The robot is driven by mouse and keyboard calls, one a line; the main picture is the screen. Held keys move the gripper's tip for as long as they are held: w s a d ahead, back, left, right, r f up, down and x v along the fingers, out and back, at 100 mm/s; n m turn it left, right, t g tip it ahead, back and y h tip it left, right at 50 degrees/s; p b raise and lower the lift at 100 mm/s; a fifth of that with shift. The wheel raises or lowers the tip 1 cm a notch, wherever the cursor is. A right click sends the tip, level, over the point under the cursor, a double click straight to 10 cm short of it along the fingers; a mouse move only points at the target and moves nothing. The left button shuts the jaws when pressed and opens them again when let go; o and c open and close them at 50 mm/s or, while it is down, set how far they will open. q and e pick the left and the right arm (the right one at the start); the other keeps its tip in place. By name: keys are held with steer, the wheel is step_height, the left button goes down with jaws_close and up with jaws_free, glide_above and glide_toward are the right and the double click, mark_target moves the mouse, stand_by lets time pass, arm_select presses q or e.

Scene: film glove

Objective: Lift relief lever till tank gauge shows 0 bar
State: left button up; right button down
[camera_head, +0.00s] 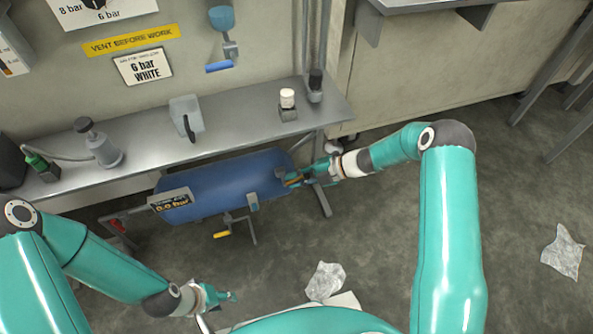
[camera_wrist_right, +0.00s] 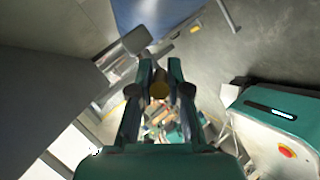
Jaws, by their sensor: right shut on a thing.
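The blue tank (camera_head: 225,185) lies under the grey shelf. Its black gauge display (camera_head: 172,201) has small yellow digits that seem to read 0.0 bar. My right gripper (camera_head: 290,179) is at the tank's right end, shut on a small brass-yellow piece, which I take for the relief lever; the fingers hide most of it.
A yellow-handled valve (camera_head: 222,234) hangs below the tank, and a red handle (camera_head: 118,226) is at its left. The metal shelf (camera_head: 245,117) above carries several fittings. Crumpled sheets (camera_head: 325,281) lie on the floor, which is otherwise clear at right.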

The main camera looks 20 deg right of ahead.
mark_target(285, 183)
steer(key=h+p, duration=0.2)
steer(key=p, duration=0.1)
steer(key=a+r+n+h+p, duration=0.1)
steer(key=h+p, duration=0.1)
steer(key=p, duration=0.1)
steer(key=r+h+p, duration=0.1)
steer(key=p, duration=0.3)
steer(key=shift+s+a+r+g+h, duration=0.1)
steer(key=shift+s+a+g+h, duration=0.1)
steer(key=shift+a+g+h, duration=0.15)
steer(key=shift+a+n+h+p, duration=0.15)
steer(key=shift+n+h+p, duration=0.15)
steer(key=shift+h+p, duration=0.7)
steer(key=shift+a+h, duration=0.3)
steer(key=shift+h, duration=0.75)
steer(key=shift+a+n+h+p, duration=0.25)
steer(key=shift+n+h+p, duration=0.1)
steer(key=shift+h, duration=0.25)
steer(key=shift+s+a+h, duration=0.1)
steer(key=shift+a+h, duration=0.15)
steer(key=shift+h, duration=0.85)
steer(key=c, duration=1.1)
jaws_free()
steer(key=shift+c, duration=0.2)
steer(key=shift+w+r, duration=0.1)
steer(key=shift+w, duration=0.1)
steer(key=shift+w+r, duration=0.25)
